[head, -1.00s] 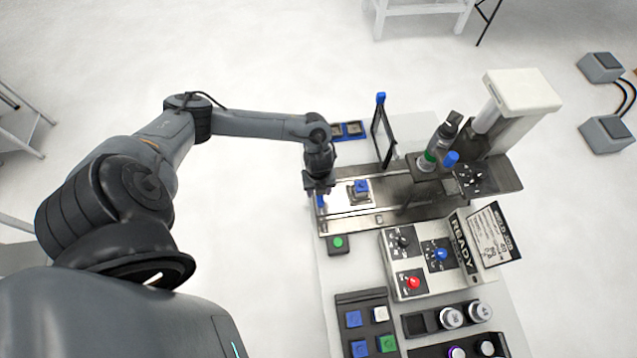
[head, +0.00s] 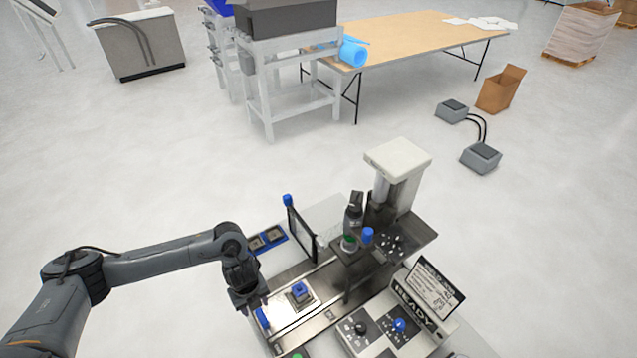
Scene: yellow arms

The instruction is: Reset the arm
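My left arm comes in from the left side of the head view. Its dark gripper (head: 249,297) points down over the left part of the silver machine bed (head: 316,327). A small blue piece (head: 262,317) is right at the gripper's tip; I cannot tell whether the fingers hold it, only touch it or are just above it. A blue block on a grey base (head: 300,291) sits on a light plate to the right of the gripper, apart from it. My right arm and gripper are not in view.
A press-like machine with a white head (head: 397,158) rises right of the gripper. A framed panel with a blue knob (head: 300,236) stands upright behind the bed.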

